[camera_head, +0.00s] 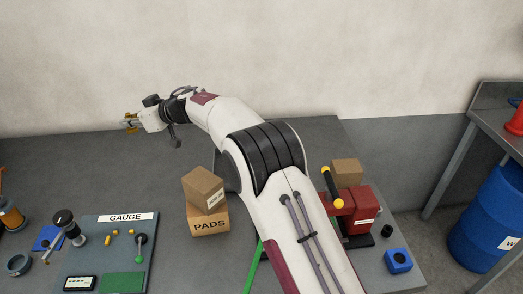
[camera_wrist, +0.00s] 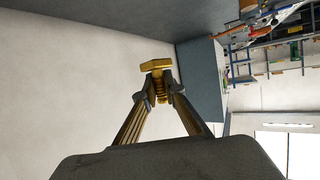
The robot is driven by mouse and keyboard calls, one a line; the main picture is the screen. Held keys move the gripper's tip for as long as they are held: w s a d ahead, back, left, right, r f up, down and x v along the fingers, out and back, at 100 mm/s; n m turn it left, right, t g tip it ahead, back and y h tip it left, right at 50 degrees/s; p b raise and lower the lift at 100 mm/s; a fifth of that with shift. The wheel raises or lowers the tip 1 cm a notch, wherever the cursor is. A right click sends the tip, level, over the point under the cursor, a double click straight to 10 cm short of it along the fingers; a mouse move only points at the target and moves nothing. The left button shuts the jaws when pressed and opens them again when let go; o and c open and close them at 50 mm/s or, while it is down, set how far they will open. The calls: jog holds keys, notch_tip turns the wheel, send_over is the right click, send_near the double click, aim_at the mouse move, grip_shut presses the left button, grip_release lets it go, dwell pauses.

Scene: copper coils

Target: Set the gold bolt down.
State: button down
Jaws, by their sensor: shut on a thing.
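The gold bolt (camera_wrist: 156,66) is held between the two fingertips of my gripper (camera_wrist: 157,88) in the wrist view, its broad head sticking out past the tips and its threaded shank between them. In the head view my gripper (camera_head: 131,122) is at the upper left, stretched out sideways in front of the pale wall. It is raised above the far left part of the grey table (camera_head: 90,170). The bolt is too small there to make out clearly.
A GAUGE board (camera_head: 105,265) with small gold pieces stands at the front left. Two cardboard boxes, one marked PADS (camera_head: 209,221), are stacked mid-table. A red machine (camera_head: 362,205) and a blue block (camera_head: 398,260) are at the right. The table's back left is clear.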

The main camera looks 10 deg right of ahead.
jog(key=w+d+f, duration=0.1)
jog(key=w+d, duration=0.2)
jog(key=d, duration=0.8)
jog(key=w+d+f+m+t, duration=0.1)
jog(key=w+d, duration=0.3)
jog(key=d, duration=0.7)
jog(key=w+d+f, duration=0.2)
jog(key=w+d, duration=0.1)
jog(key=d, duration=0.8)
jog(key=s+d+f, duration=0.1)
jog(key=d+f, duration=0.1)
jog(key=d, duration=0.9)
jog(key=s+d+f+m+t+h, duration=0.1)
jog(key=s+d+f, duration=0.1)
jog(key=d, duration=0.9)
jog(key=s+d+f+m+t+h, duration=0.1)
jog(key=d+f, duration=0.2)
jog(key=d, duration=0.9)
jog(key=shift+s, duration=0.3)
jog(key=shift+d, duration=0.1)
jog(key=shift+f, duration=3.1)
jog(key=shift+f, duration=1.85)
